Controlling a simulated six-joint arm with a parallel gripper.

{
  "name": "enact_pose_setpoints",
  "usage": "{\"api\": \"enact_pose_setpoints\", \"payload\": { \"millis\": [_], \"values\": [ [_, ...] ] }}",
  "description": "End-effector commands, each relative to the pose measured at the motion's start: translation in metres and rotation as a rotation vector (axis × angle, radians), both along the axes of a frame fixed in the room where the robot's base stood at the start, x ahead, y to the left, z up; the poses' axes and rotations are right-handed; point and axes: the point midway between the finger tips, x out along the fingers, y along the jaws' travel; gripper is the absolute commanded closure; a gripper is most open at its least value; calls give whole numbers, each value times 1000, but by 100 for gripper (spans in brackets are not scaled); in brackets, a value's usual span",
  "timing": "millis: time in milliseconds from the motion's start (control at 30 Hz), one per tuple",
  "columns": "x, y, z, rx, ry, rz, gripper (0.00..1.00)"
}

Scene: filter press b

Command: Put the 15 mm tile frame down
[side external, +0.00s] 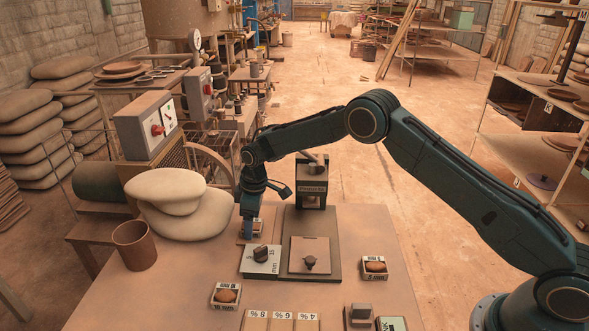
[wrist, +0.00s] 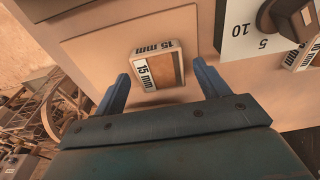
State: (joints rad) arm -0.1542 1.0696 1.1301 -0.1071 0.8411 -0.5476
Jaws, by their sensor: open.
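The 15 mm tile frame (wrist: 158,66) is a small block with pale sides marked "15 mm" and a brown top. It lies flat on a thin tan board (wrist: 98,42). My gripper (wrist: 160,70) is open, with one blue finger to each side of the frame in the wrist view. A gap shows between the frame and each finger. In the side view my gripper (side external: 250,212) points down at the board's back left, and the frame (side external: 258,227) is partly hidden behind it.
A white dial plate with a black knob (side external: 261,254) stands just in front of the frame. A press (side external: 313,188) on a dark base is to the right. Pale stacked sacks (side external: 185,210) lie close on the left, beside a brown pot (side external: 134,246).

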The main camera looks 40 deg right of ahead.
Motion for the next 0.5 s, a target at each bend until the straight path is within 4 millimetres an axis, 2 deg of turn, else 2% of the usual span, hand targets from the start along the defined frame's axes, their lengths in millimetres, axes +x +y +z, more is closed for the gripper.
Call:
{"api": "enact_pose_setpoints", "payload": {
  "millis": [500],
  "values": [
    [-5, -5, 59, 1, -1, 0, 26]
  ]
}}
